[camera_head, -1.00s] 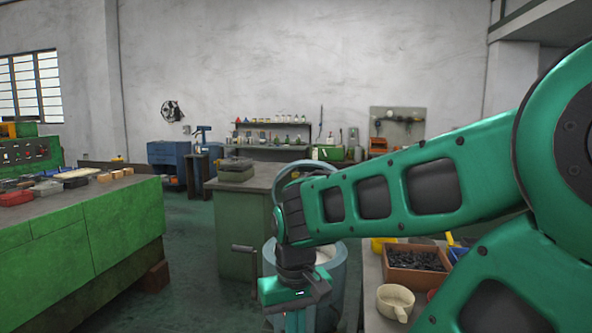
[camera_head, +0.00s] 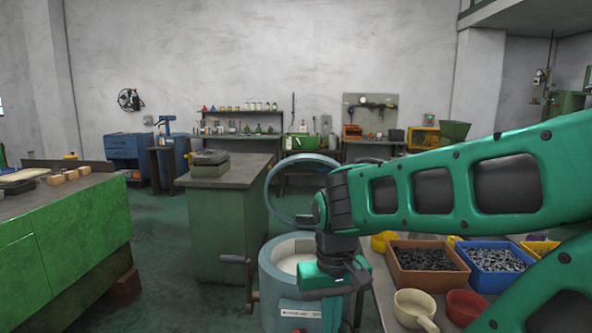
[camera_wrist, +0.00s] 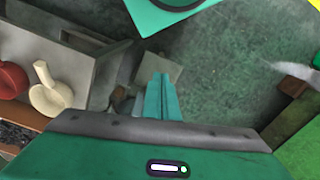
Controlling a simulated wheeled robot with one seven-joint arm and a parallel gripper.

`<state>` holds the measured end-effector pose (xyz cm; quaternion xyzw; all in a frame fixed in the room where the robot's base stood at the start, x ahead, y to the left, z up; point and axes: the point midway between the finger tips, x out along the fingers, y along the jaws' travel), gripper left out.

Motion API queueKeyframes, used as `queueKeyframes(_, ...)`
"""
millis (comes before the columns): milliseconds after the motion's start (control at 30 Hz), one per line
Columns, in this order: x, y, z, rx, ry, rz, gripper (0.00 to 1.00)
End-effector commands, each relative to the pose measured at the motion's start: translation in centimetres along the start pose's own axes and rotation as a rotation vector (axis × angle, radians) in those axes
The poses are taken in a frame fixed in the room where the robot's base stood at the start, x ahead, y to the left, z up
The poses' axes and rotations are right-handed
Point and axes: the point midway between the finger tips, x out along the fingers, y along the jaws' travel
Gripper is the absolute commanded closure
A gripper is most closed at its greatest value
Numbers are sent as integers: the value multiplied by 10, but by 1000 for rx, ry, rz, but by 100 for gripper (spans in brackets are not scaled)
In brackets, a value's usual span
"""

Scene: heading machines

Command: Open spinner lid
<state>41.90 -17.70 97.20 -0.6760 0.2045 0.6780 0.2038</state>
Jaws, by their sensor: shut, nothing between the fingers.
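The spinner (camera_head: 270,285) is a light blue-grey drum with a crank at its left side, low in the middle of the head view. Its round lid (camera_head: 268,190) stands raised and upright behind the drum, like a hoop with the room visible through it. The drum mouth is uncovered and a pale inside shows. My gripper (camera_head: 331,316) points down at the drum's right front, and my arm hides part of the drum and lid. In the wrist view my gripper's teal fingers (camera_wrist: 160,78) are together and empty. I cannot tell whether the gripper touches the drum.
A green cabinet (camera_head: 225,230) stands behind the spinner. A long green bench (camera_head: 65,235) is at the left. At the right, a table holds an orange bin (camera_head: 420,278), a blue bin (camera_head: 495,280), a cream scoop (camera_head: 412,308) and a red bowl (camera_head: 464,304). Green floor is free between bench and cabinet.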

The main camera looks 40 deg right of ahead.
Motion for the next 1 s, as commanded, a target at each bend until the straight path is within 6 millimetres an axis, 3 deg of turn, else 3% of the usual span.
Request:
queueKeyframes(167,22,29,-41,214,50,76,100)
queueKeyframes(333,48,78,-94,535,198,237,100)
queueKeyframes(533,49,145,-149,817,491,446,100)
queueKeyframes(667,28,179,-184,909,743,555,100)
queueKeyframes(800,-13,196,-224,917,1050,621,100)
queueKeyframes(900,-50,190,-253,860,1275,624,100)
queueKeyframes(1000,-88,168,-281,754,1486,588,100)
